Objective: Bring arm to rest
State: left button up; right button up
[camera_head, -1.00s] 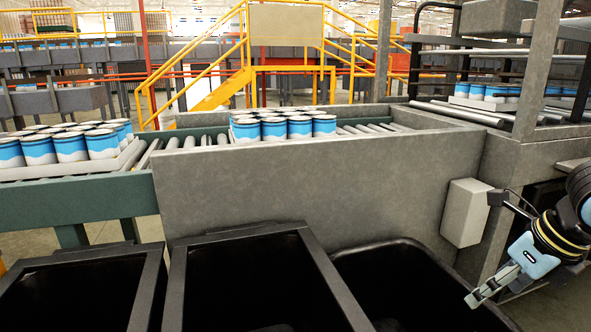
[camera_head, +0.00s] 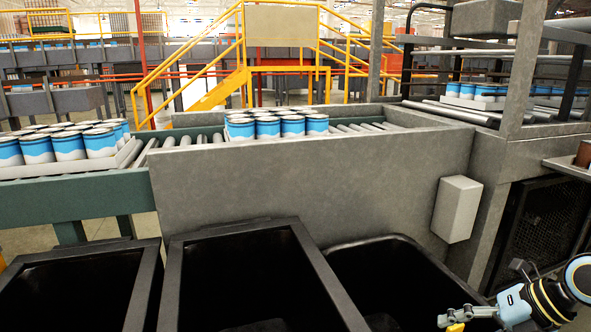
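My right gripper (camera_head: 452,317) is low at the bottom right, in front of the right black bin, with its fingers pointing left. It is small and partly cut by the lower edge, and I cannot tell how far its fingers are apart. I see nothing held in it. My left gripper is not in view.
Black bins stand in front: left (camera_head: 150,290), middle (camera_head: 177,290) and right (camera_head: 345,248). Behind them is a grey conveyor wall (camera_head: 300,185) with a box (camera_head: 457,208) on it. Blue-white cans (camera_head: 268,128) stand on rollers, and more cans (camera_head: 68,146) at left.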

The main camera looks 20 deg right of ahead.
jog(key=s+a+f+m+t+h, duration=0.1)
jog(key=s+a+f+m, duration=0.15)
jog(key=f+m, duration=0.5)
jog(key=s+a+f+m+t+h, duration=0.1)
jog(key=s+a+f+m+h, duration=0.1)
jog(key=s+f+m, duration=0.5)
jog(key=a+f+m+t+h, duration=0.1)
jog(key=a+f+m, duration=0.1)
jog(key=f+m, duration=0.6)
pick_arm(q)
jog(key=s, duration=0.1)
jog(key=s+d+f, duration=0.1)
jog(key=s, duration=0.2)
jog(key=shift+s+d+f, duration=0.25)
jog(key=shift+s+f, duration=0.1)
pick_arm(e)
jog(key=s+a+f+m+g, duration=0.2)
jog(key=s+f+g, duration=0.2)
jog(key=s, duration=0.7)
jog(key=s+a+f+m+g, duration=0.2)
jog(key=s+a+f+g, duration=0.1)
jog(key=s+f, duration=0.5)
jog(key=s+g, duration=0.1)
jog(key=s, duration=0.2)
jog(key=shift+s+a+f+m+h, duration=0.15)
jog(key=shift+a+m+h, duration=0.2)
jog(key=shift+h, duration=0.05)
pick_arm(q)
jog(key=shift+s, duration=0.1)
